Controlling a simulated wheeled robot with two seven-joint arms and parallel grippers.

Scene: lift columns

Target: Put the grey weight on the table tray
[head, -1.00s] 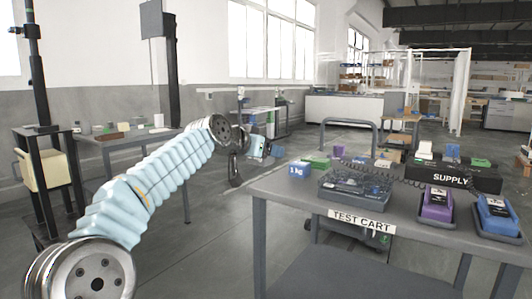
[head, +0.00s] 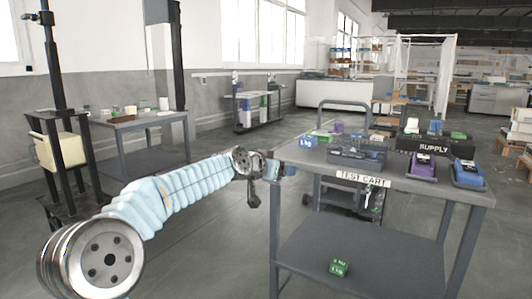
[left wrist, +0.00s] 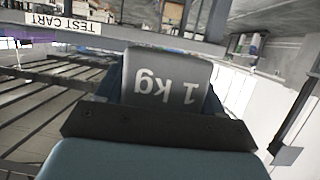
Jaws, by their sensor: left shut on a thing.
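The grey weight (left wrist: 165,80), marked "1 kg", fills the middle of the left wrist view, upside down there. My left gripper (head: 274,170) is shut on it, held out in front of the cart's left end; in the head view the weight is hard to make out. In the left wrist view the weight sits between the fingers, above the dark gripper body. A grey table (head: 148,121) stands at the back left with several small items on it; I cannot make out which of them is a tray. My right gripper is not in view.
The test cart (head: 440,187) stands close on the right. Its top holds a blue weight (head: 300,153), a grey bin (head: 357,150) and the supply rack (head: 433,147). A green weight (head: 340,268) lies on its lower shelf. Floor between cart and table is open.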

